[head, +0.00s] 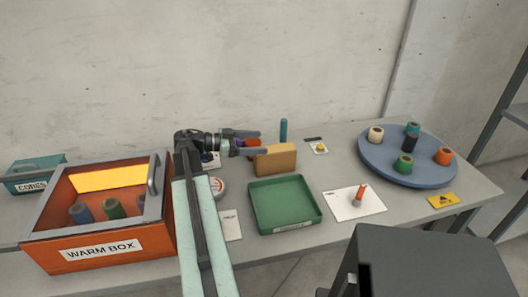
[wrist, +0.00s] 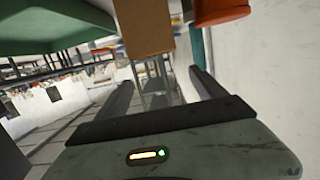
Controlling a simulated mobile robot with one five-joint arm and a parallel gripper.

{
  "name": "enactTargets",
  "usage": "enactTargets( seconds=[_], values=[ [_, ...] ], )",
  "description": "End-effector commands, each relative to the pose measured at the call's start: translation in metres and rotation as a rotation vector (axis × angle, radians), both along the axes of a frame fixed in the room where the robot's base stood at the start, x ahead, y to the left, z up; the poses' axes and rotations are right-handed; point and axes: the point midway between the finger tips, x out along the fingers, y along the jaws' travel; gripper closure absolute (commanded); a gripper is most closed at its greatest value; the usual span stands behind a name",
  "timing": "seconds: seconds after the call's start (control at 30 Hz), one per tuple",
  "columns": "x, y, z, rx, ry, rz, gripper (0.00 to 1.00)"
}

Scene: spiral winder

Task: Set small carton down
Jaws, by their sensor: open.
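The small carton (head: 275,158) is a tan-brown box standing upright on the grey table, behind the green tray. In the wrist view the carton (wrist: 148,28) is ahead of the fingertips, roughly in line with the gap between them. My gripper (head: 262,143) reaches in from the left with its fingers apart, just left of and partly behind the carton. In the wrist view my gripper (wrist: 162,78) is open with nothing between its fingers. The carton's underside is not clear.
An orange-red object (head: 252,148) and a teal cylinder (head: 283,130) stand close behind the carton. The green tray (head: 255,215) is empty. The orange warm box (head: 110,250) is left, the blue turntable (head: 375,165) with several spools right. A white card (head: 345,208) bears a small spindle.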

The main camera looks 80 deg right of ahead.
Motion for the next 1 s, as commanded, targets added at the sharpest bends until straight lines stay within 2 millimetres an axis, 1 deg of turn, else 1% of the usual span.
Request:
enactTargets(
  seconds=[0.03,0.1,0.17,0.27,0.37,0.47,0.6,0.77,0.83,0.9,1.0],
  values=[
    [0.002,0.001,0.012,-0.029,0.059,0.0,0.2],
    [0.004,0.002,0.029,-0.061,0.126,0.0,0.2],
    [0.005,0.002,0.036,-0.074,0.153,0.0,0.2],
    [0.004,0.002,0.035,-0.076,0.156,-0.001,0.2],
    [0.004,0.002,0.025,-0.074,0.155,-0.001,0.2],
    [0.004,0.002,0.007,-0.074,0.154,-0.001,0.2],
    [0.004,0.002,-0.023,-0.074,0.154,-0.001,0.2],
    [0.004,0.002,-0.056,-0.073,0.153,-0.001,0.2],
    [-0.01,-0.003,-0.045,-0.073,0.154,-0.005,0.2],
    [-0.018,-0.007,-0.044,-0.073,0.154,-0.005,0.2],
    [-0.02,-0.009,-0.044,-0.073,0.154,-0.003,0.2]
  ],
)
